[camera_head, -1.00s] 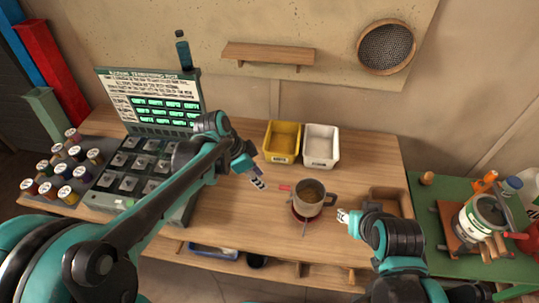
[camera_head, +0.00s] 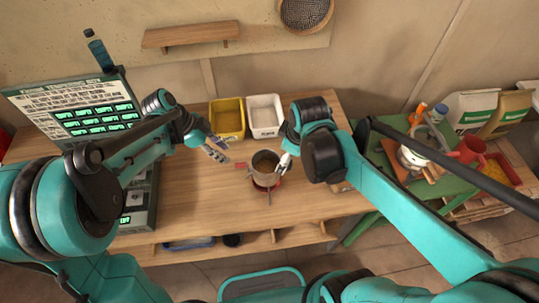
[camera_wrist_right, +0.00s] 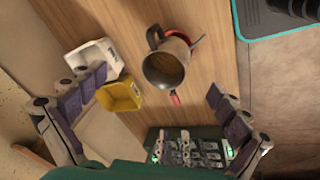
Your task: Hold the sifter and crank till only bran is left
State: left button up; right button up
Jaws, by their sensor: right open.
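The sifter (camera_head: 265,161) is a grey metal cup with brownish meal inside. It stands over a red bowl (camera_head: 266,181) on the wooden table. Its red crank knob (camera_head: 240,166) points left. My right gripper (camera_head: 285,162) is at the sifter's right, by its handle side, partly hidden by its own arm. In the right wrist view the sifter (camera_wrist_right: 168,66), its dark handle (camera_wrist_right: 154,36) and crank knob (camera_wrist_right: 175,98) lie ahead of the widely spread, empty fingers. My left gripper (camera_head: 217,150) is open and empty, left of the crank knob and apart from it.
A yellow bin (camera_head: 227,118) and a white bin (camera_head: 264,116) stand behind the sifter. A screen panel (camera_head: 80,112) is at the left. A green side table (camera_head: 400,182) with containers is at the right. Bare tabletop (camera_head: 195,190) lies left of the sifter.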

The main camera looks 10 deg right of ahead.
jog(key=w+a+f+n+g, duration=0.2)
jog(key=w+f+n, duration=0.2)
jog(key=f+n, duration=0.15)
jog(key=n+g, duration=0.2)
jog(key=n, duration=0.4)
send_near(270, 168)
jog(key=shift+s+a+r+m, duration=0.15)
jog(key=shift+s+r, duration=0.2)
jog(key=shift+s, duration=0.2)
jog(key=shift+s+r+m, duration=0.1)
jog(key=shift+s+r, duration=0.2)
jog(key=shift+s, duration=0.2)
jog(key=shift+f, duration=0.7)
notch_tip(270, 168, down, 7)
jog(key=shift+r, duration=0.1)
jog(key=shift+c, duration=0.3)
jog(key=c, duration=1.6)
pick_arm(q)
jog(key=shift+o, duration=0.4)
pick_arm(e)
jog(key=shift+o, duration=0.2)
